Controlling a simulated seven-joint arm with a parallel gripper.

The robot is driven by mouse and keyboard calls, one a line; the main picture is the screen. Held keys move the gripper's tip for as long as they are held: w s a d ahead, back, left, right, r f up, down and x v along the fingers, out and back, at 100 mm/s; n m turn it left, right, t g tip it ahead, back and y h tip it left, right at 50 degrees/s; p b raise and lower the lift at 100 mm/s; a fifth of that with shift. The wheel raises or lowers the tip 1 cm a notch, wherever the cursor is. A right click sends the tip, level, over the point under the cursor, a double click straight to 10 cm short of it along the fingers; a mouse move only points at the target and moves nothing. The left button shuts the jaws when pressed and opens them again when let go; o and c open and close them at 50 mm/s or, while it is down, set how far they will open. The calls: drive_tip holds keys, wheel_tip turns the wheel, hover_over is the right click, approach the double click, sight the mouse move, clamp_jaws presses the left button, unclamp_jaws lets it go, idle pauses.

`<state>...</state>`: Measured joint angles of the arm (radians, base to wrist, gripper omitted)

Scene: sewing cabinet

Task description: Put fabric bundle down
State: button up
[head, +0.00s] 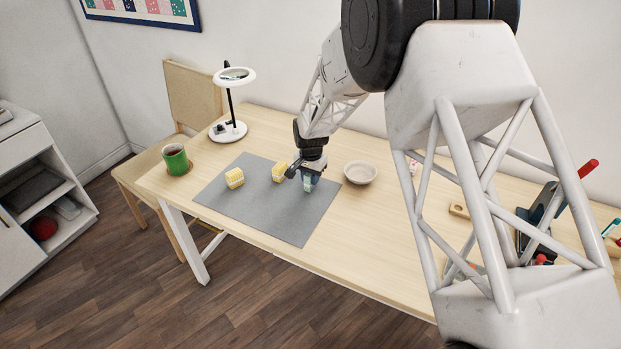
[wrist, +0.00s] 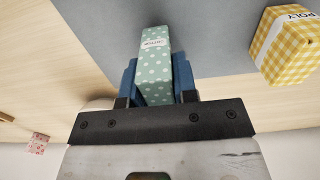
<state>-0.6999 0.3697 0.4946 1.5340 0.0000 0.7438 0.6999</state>
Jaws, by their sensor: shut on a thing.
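My gripper (head: 308,181) is over the right part of the grey mat (head: 237,208) on the table. It is shut on a light green fabric bundle with white dots (wrist: 154,75), which shows between the blue fingers in the wrist view. I cannot tell whether the bundle touches the mat. Two yellow checked bundles, one at the left (head: 234,178) and one nearer my gripper (head: 279,172), lie on the mat. A yellow checked bundle also shows at the right of the wrist view (wrist: 287,46).
A pale bowl (head: 360,173) stands right of the mat. A white magnifier lamp (head: 229,131) and a green mug (head: 175,159) on a coaster stand at the left. A red patterned bundle (wrist: 37,144) shows in the wrist view. The mat's front part is clear.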

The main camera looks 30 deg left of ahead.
drive_tip(key=shift+f, duration=0.25)
drive_tip(key=shift+f, duration=0.1)
drive_tip(key=o, duration=0.9)
wheel_tip(320, 180, up, 12)
drive_tip(key=shift+r, duration=0.15)
idle(0.4)
idle(0.7)
